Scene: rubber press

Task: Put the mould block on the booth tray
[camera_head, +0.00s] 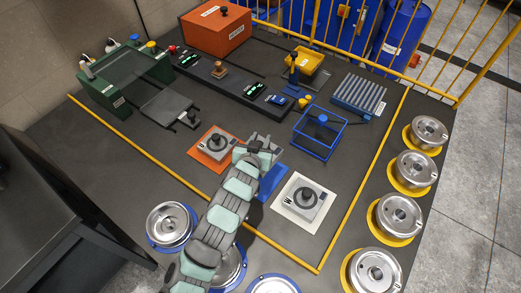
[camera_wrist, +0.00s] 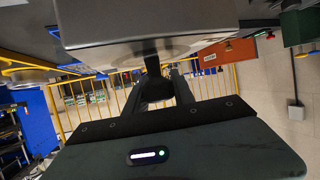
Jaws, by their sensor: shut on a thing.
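My gripper (camera_wrist: 158,92) is shut on a grey mould block (camera_wrist: 135,35), which fills the top of the wrist view. In the head view the held block (camera_head: 262,141) shows beyond the end of my arm, partly hidden by it, above the area of a blue mat (camera_head: 272,182). Two similar grey blocks with dark knobs rest on mats: one (camera_head: 207,148) on an orange mat, another (camera_head: 306,207) on a white mat. A green booth (camera_head: 97,92) stands at the back left, and a flat dark tray (camera_head: 165,107) with a handle lies in front of it.
A black strip (camera_head: 225,85) with small items runs behind the work area. A blue wire frame (camera_head: 320,134) and a blue rack (camera_head: 359,96) stand right of centre. Metal drums (camera_head: 399,216) line the right edge. An orange box (camera_head: 216,29) stands at the back.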

